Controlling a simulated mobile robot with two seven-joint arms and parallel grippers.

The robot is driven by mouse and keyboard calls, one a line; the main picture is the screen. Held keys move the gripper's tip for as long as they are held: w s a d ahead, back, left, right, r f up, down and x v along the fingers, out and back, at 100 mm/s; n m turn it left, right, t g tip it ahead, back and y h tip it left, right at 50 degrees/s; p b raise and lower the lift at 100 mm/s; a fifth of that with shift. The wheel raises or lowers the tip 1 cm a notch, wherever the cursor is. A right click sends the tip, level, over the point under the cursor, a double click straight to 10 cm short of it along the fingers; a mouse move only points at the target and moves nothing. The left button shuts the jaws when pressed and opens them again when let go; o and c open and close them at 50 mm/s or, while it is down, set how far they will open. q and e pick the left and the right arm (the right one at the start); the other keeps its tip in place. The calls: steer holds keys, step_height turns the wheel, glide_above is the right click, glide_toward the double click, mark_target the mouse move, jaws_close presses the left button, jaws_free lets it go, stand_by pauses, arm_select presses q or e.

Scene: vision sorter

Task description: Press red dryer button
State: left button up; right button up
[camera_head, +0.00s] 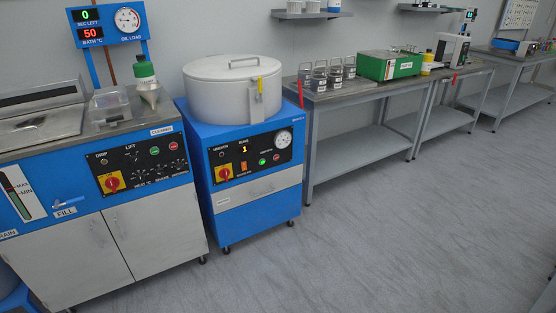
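The dryer (205,155) is a blue cabinet on casters with a round white lidded drum (220,95) on top. Its black front panel carries a lit green button (263,161) and a small red button (277,157) just right of it. A red rotary switch on a yellow plate (225,174) sits at the panel's lower left. A yellow display above reads 1, and a round gauge (284,140) is at upper right. The drum lid is down. Neither of my grippers is in view.
A blue cleaner cabinet (65,215) stands close left of the dryer, with its own red switch and buttons. A steel bench (350,90) with dark jars and a green box stands to the right. The grey floor (400,230) in front is clear.

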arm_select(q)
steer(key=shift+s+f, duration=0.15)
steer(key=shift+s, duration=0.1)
